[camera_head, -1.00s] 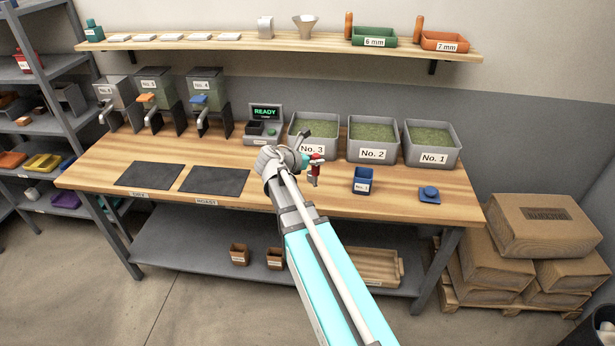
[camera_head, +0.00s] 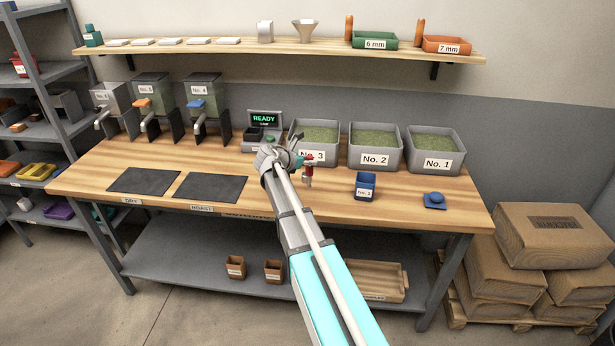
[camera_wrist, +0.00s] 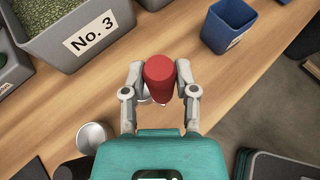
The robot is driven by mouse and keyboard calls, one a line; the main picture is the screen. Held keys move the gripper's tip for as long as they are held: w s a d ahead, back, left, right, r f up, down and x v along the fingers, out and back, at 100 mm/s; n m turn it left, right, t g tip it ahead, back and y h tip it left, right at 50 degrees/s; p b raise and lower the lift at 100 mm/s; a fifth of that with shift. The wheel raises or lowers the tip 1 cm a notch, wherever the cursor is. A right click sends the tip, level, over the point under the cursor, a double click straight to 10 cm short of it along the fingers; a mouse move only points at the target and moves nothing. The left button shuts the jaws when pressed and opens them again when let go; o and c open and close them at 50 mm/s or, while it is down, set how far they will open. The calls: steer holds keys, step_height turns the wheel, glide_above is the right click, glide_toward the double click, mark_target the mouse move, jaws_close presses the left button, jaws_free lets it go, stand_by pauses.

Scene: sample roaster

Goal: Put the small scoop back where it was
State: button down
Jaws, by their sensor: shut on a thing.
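My gripper (camera_head: 303,158) is shut on a red-handled tool, which I take to be the small scoop (camera_head: 308,170), above the wooden bench (camera_head: 330,199) in front of bin No. 3. In the wrist view the scoop's red handle (camera_wrist: 159,70) stands between the two fingers (camera_wrist: 160,90). Only a small bit of pale metal shows beneath it, so the scoop's bowl is mostly hidden. I cannot tell how far it is above the bench top.
Bins No. 3 (camera_head: 327,158), No. 2 (camera_head: 376,160) and No. 1 (camera_head: 437,163) line the back. A blue cup (camera_head: 365,190) and a blue knobbed piece (camera_head: 434,204) stand to the right. A metal cup (camera_wrist: 92,135) is left of my gripper. Dark mats (camera_head: 211,188) lie left.

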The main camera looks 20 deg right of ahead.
mark_target(308, 170)
steer(key=shift+w+d+f, duration=0.1)
steer(key=shift+w+f, duration=0.3)
steer(key=shift+f, duration=0.1)
steer(key=shift+w+d+f+b, duration=0.1)
steer(key=shift+w+f+b, duration=0.4)
steer(key=shift+f+b, duration=0.35)
steer(key=shift+s+f+b, duration=0.15)
steer(key=shift+f+b, duration=1)
steer(key=shift+b, duration=0.25)
steer(key=shift+f, duration=0.15)
steer(key=shift+c, duration=2)
jaws_free()
steer(key=shift+r, duration=0.25)
